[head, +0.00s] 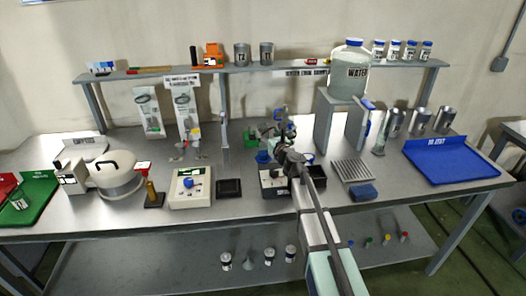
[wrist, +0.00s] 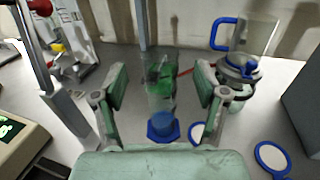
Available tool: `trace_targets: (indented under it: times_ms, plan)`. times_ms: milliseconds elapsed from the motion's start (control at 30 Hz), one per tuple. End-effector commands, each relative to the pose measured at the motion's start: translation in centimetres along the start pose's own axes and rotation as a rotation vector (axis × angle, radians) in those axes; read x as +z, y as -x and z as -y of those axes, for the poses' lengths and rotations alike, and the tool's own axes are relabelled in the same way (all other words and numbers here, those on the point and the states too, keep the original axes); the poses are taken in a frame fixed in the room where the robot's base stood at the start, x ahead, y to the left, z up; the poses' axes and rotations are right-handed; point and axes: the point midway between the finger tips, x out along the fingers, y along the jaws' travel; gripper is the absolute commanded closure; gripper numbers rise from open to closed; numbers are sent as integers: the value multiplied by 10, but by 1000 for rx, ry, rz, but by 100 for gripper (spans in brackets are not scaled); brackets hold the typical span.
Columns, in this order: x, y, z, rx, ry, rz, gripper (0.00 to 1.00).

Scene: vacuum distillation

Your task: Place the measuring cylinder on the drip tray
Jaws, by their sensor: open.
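A clear upright cylinder with a blue foot, which looks like the measuring cylinder (wrist: 160,98), stands on the bench between my fingers in the wrist view. Green shows in or through its wall. My gripper (wrist: 162,82) is open, with a finger on each side and a visible gap to the cylinder. In the head view my gripper (head: 284,132) is over the middle of the bench and hides much of that spot; a blue foot (head: 262,157) shows beside it. A grey ribbed tray (head: 355,171) lies to the right; I cannot tell whether it is the drip tray.
A glass vessel with a blue handle (wrist: 241,52) stands close to my right finger. A metal post (wrist: 142,22) rises behind the cylinder. The water tank (head: 349,72) is on a stand at right. A blue tray (head: 450,160) lies at far right, with metal cups behind it.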

Motion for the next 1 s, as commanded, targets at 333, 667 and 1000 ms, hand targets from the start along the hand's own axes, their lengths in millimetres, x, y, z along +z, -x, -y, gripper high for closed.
trace_targets:
  times_ms: [333,667,1000]
  plan:
    - [-1,-44,0,2,-1,0,28]
    - [-3,-50,0,1,1,0,28]
    - [-2,-50,0,1,1,0,100]
